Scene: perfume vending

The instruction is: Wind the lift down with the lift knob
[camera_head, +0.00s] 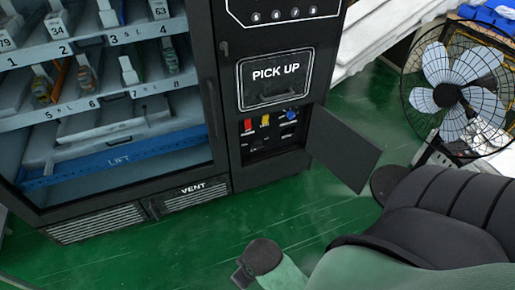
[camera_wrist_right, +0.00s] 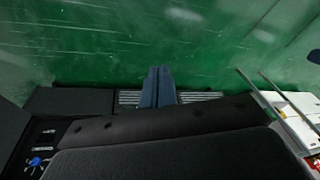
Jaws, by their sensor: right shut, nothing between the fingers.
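The lift (camera_head: 125,159), a blue-edged platform marked LIFT, sits low inside the vending machine behind the glass, under the lower shelf. A small blue knob (camera_head: 291,114) shows in the open compartment below the pick up flap. It is too small to read its turn. A blue knob also shows at the lower left of the right wrist view (camera_wrist_right: 38,161). My right gripper (camera_wrist_right: 158,72) has its two blue fingers together with nothing between them, apart from the knob. In the head view I cannot make out its fingers. My left gripper is not in view.
A red piece (camera_head: 248,126) and a yellow piece (camera_head: 265,121) stand left of the blue knob. The compartment's door (camera_head: 341,147) hangs open to the right. A fan (camera_head: 459,88) stands at the far right. The green floor (camera_head: 200,225) before the machine is clear.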

